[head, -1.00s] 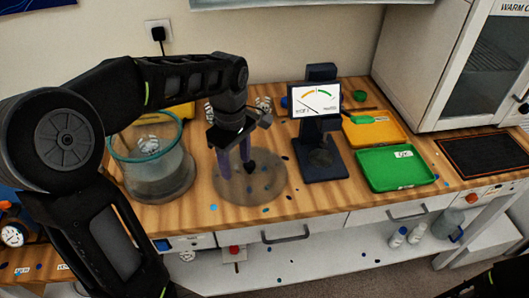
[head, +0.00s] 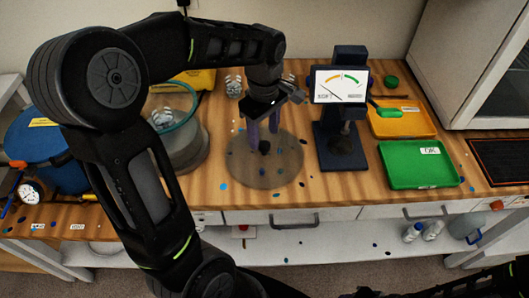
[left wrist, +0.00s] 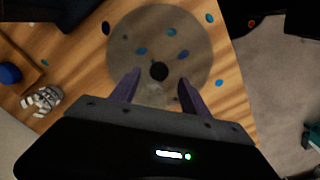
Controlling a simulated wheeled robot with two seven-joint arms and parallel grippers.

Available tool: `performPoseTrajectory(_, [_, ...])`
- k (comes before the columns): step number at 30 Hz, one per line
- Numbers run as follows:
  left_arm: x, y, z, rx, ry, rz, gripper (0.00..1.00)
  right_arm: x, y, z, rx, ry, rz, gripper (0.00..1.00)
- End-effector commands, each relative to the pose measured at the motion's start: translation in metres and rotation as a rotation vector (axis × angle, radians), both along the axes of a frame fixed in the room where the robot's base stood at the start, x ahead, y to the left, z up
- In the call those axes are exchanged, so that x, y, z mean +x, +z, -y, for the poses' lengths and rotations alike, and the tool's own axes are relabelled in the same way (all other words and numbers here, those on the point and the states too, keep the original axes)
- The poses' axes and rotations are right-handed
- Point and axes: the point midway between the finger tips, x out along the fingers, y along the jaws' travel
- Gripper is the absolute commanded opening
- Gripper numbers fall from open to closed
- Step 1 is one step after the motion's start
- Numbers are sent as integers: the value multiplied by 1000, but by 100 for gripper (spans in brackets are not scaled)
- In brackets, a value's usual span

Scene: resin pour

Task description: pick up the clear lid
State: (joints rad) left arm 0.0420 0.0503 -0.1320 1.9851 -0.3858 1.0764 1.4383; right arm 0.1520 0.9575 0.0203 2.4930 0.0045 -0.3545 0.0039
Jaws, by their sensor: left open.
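The clear lid (head: 282,170) is a see-through round disc with a black knob (head: 265,147), lying flat on the wooden bench. My left gripper (head: 263,139) points down over it, open and empty, with its purple fingers on either side of the knob in the picture. In the left wrist view the lid (left wrist: 180,30) lies below the fingers, and its knob (left wrist: 159,71) shows between the tips of the left gripper (left wrist: 159,82). The fingers' exact height above the lid is hard to tell. My right gripper does not show.
A clear tub with a teal rim (head: 185,145) stands left of the lid, partly behind my arm. A dial gauge on a dark stand (head: 340,150) is close on the right. Green (head: 420,178) and orange (head: 400,128) trays lie beyond it. Coloured specks dot the bench.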

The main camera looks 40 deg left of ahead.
Motion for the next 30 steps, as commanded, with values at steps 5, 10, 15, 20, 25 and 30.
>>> performPoseTrajectory(5, [0, 0, 0, 0, 0, 0, 54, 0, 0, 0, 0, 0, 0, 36])
performPoseTrajectory(10, [0, -9, 0, 0, -1, -5, 54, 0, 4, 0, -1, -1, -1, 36])
performPoseTrajectory(15, [0, -34, 0, 0, 0, -6, 54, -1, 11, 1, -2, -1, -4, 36])
performPoseTrajectory(20, [1, -51, 0, 0, 0, -2, 54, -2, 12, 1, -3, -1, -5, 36])
performPoseTrajectory(25, [1, -52, 0, 0, 0, 0, 54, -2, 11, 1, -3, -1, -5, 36])
performPoseTrajectory(30, [1, -52, 0, 0, 0, 0, 54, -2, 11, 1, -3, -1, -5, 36])
